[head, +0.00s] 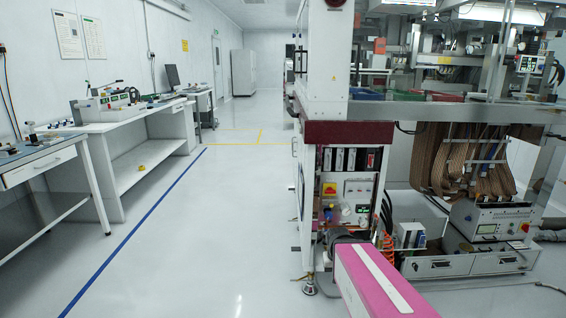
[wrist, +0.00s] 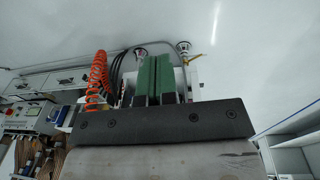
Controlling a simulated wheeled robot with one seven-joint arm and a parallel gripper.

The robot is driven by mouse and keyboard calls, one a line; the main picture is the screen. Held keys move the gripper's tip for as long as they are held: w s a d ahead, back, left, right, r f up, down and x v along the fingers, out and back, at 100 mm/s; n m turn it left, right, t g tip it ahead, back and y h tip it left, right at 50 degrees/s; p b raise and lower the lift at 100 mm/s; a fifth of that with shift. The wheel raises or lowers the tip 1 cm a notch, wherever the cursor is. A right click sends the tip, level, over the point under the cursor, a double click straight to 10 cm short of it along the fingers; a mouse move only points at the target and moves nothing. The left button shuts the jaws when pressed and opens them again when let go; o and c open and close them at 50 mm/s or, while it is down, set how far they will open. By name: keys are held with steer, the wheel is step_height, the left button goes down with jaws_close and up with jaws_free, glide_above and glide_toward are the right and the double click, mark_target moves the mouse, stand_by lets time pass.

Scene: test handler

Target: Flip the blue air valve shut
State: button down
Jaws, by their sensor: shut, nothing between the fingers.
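My gripper (wrist: 155,60) shows in the wrist view as two green fingers side by side, shut and empty. In the head view I cannot make it out clearly beyond my pink arm link. A small blue part (head: 362,208) sits low on the front of the test handler's open cabinet (head: 326,160) in the head view. It may be the air valve, but it is too small to tell its lever position. I cannot pick out the valve in the wrist view, nor any contact with the fingers.
An orange coiled hose (head: 388,250) hangs right of the cabinet; it also shows left of the fingers in the wrist view (wrist: 98,75). Benches (head: 150,125) line the left wall. The floor (head: 210,240) between is clear.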

steer(key=c, duration=1.5)
jaws_free()
steer(key=shift+s+a+r+g, duration=0.2)
steer(key=shift+s+a+g, duration=0.15)
steer(key=shift+s, duration=0.4)
steer(key=o, duration=0.3)
steer(key=shift+a+f+y, duration=0.1)
steer(key=shift+a+y, duration=0.05)
steer(key=shift+y, duration=0.25)
steer(key=w+a+f+m+t+y, duration=0.1)
steer(key=w+f+t+y, duration=0.15)
steer(key=w+y, duration=0.45)
steer(key=w+a+f+t+y, duration=0.15)
steer(key=w+f, duration=0.25)
steer(key=w, duration=0.7)
steer(key=w+d+f+m+t+y, duration=0.1)
steer(key=w+d+m+t, duration=0.2)
steer(key=w+d+t, duration=0.3)
steer(key=w+d+f+m+t, duration=0.25)
steer(key=w+d+t, duration=0.25)
steer(key=w+d, duration=0.4)
steer(key=shift+m, duration=0.25)
steer(key=x, duration=0.7)
steer(key=r+x, duration=0.1)
steer(key=x, duration=0.2)
steer(key=shift+a, duration=0.3)
jaws_close()
